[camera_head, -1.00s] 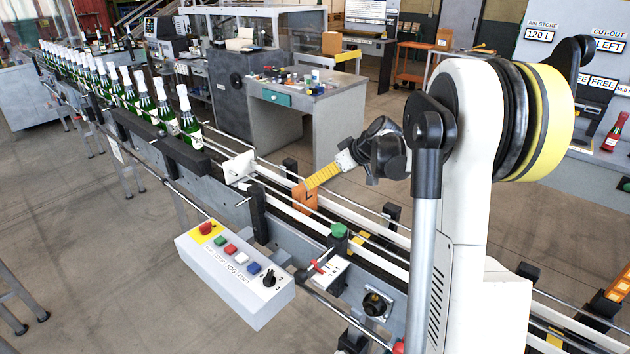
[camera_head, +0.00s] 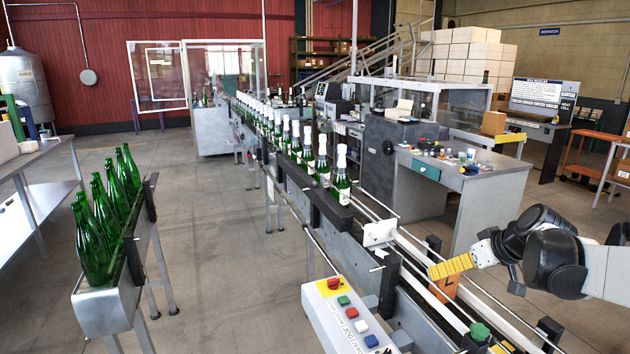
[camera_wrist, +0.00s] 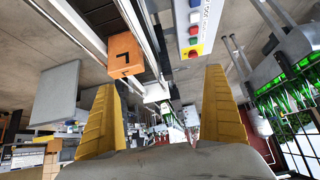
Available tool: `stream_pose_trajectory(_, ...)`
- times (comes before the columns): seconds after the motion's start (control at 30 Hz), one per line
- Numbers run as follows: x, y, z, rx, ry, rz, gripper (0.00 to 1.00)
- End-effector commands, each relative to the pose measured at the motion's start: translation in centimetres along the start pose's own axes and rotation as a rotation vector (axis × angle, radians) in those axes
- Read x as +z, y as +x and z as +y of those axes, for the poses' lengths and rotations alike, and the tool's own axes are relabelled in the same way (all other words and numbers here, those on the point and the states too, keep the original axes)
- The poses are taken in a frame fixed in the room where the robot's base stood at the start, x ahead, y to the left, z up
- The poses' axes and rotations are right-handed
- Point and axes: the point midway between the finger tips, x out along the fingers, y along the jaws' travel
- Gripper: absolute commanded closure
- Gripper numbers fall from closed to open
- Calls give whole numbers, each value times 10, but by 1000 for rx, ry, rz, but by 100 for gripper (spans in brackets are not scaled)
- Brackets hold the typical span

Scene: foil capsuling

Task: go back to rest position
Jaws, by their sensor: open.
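My gripper (camera_head: 436,270) is at the right in the head view, above the conveyor, with its yellow fingers pointing left. In the wrist view my gripper (camera_wrist: 160,105) shows its two yellow fingers wide apart with nothing between them. An orange block with a black L-shaped mark (camera_wrist: 125,55) shows beyond the left finger in the wrist view. In the head view the orange block (camera_head: 446,287) is partly hidden behind the fingers, beside the conveyor rail. I cannot tell whether the gripper touches it; in the wrist view they look apart.
The conveyor (camera_head: 318,212) carries a row of green bottles with white tops (camera_head: 341,178). A control box with coloured buttons (camera_head: 347,318) stands at its near side. A rack of green bottles (camera_head: 92,235) is at the left. A grey workbench (camera_head: 455,183) stands behind. Open floor lies at left centre.

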Motion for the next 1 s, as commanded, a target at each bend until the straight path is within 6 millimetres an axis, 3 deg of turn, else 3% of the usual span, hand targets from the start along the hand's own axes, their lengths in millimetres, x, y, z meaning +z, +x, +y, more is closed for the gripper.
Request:
stream_pose_trajectory(0.03,9,-6,-29,4,9,-19,0)
stream_pose_trajectory(0.2,45,-33,-103,47,67,-71,0)
stream_pose_trajectory(0.4,108,-58,-172,109,124,-100,0)
stream_pose_trajectory(0.5,143,-66,-196,140,149,-101,0)
stream_pose_trajectory(0.7,196,-70,-222,184,186,-87,0)
stream_pose_trajectory(0.83,210,-71,-227,197,197,-80,0)
stream_pose_trajectory(1.0,212,-71,-228,201,202,-77,0)
